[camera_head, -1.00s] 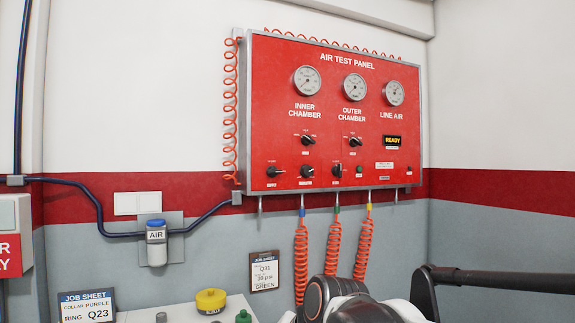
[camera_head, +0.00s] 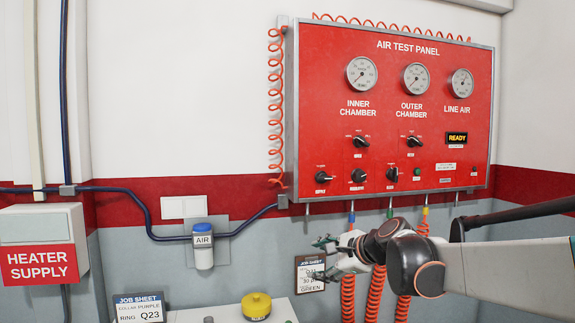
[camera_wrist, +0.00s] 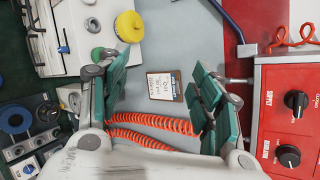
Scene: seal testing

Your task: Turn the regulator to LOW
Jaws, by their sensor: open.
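The red air test panel (camera_head: 455,105) hangs on the wall with gauges above and black knobs below. The lower row has a left knob (camera_head: 323,176), a second knob (camera_head: 358,175) and a third knob (camera_head: 391,174) with an upright handle. My gripper (camera_head: 325,257) is open and empty, below the panel's lower left. In the wrist view my gripper (camera_wrist: 163,92) has its green fingers spread, with two panel knobs (camera_wrist: 295,101) (camera_wrist: 287,156) to the right, outside the fingers.
Orange coiled hoses (camera_head: 375,295) hang under the panel close to my arm. A yellow round part (camera_head: 257,306) stands on the bench below. A heater supply box (camera_head: 40,245) is at the left.

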